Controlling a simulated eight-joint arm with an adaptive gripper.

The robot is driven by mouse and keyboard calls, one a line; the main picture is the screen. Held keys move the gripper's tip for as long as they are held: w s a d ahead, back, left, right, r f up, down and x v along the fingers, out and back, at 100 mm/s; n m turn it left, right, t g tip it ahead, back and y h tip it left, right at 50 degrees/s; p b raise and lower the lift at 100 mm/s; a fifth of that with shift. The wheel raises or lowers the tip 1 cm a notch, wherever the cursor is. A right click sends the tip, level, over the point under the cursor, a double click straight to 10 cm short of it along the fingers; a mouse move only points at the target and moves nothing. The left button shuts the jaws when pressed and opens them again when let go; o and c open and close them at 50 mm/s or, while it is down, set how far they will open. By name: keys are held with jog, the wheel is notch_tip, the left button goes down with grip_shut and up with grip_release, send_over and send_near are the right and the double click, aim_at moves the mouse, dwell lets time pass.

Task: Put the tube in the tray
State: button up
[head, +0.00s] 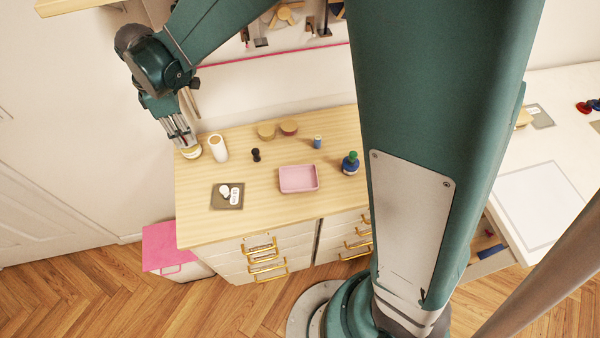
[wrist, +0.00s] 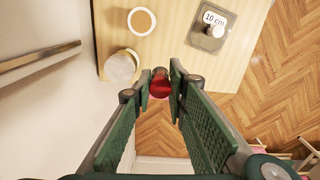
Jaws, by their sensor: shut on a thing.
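In the wrist view a small red cylinder (wrist: 160,87), which looks like the tube, sits between my fingertips. My gripper (wrist: 160,80) is shut on it; the fingers cover its sides. In the head view my gripper (head: 184,139) is over the left edge of the wooden dresser top, close to a pale yellow-banded tin; the red tube cannot be made out there. The pink tray (head: 299,190) lies in the middle of the dresser top, well to the right of my gripper. It looks empty.
The tin (head: 191,153) and a white cylinder (head: 218,148) stand close to my gripper. A dark square with white pieces (head: 221,203), a small black object (head: 256,155), a blue spool (head: 318,142) and a blue bottle with a green top (head: 350,165) stand around the tray.

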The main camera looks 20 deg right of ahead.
jog(key=s+d, duration=0.3)
jog(key=d, duration=1.3)
jog(key=b, duration=0.2)
send_over(299, 180)
jog(key=shift+n, duration=0.4)
jog(key=shift+w+f, duration=0.1)
jog(key=shift+f, duration=2.65)
jog(key=shift+f+b, duration=0.3)
jog(key=shift+f, duration=2.65)
jog(key=shift+f+b, duration=0.35)
jog(key=shift+f, duration=1.75)
jog(key=shift+f, duration=0.15)
